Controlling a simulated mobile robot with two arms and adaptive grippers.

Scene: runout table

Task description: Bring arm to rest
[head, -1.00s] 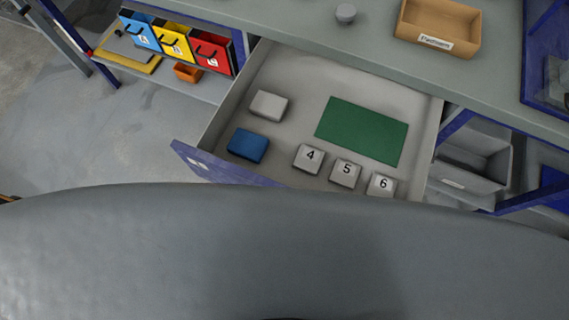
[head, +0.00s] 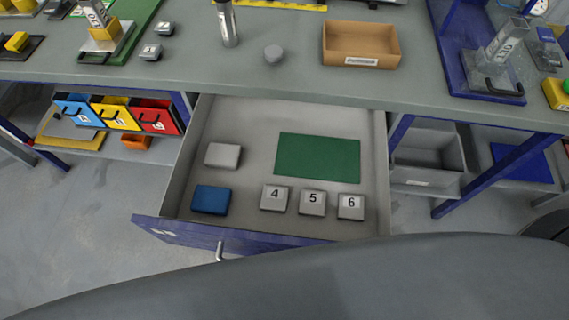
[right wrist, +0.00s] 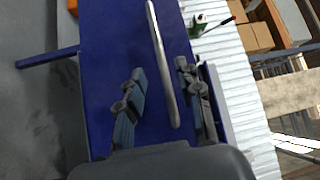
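My right gripper (right wrist: 161,70) is open in the right wrist view, its two dark fingers spread apart. A long silver handle (right wrist: 160,50) on a blue panel (right wrist: 105,45) shows in the gap between them. Neither finger visibly touches it, and I cannot tell how far off it is. In the head view the drawer (head: 377,160) stands open, with a blue front and a silver handle (head: 220,251), partly hidden by my grey body. My left gripper is in neither view, and the right gripper does not show in the head view.
The drawer holds a green mat (head: 318,158), a grey block (head: 223,155), a blue block (head: 211,199) and blocks marked 4 (head: 274,198), 5 (head: 312,203) and 6 (head: 351,207). A wooden tray (head: 360,61) stands on the bench above. Coloured bins (head: 115,113) sit at left.

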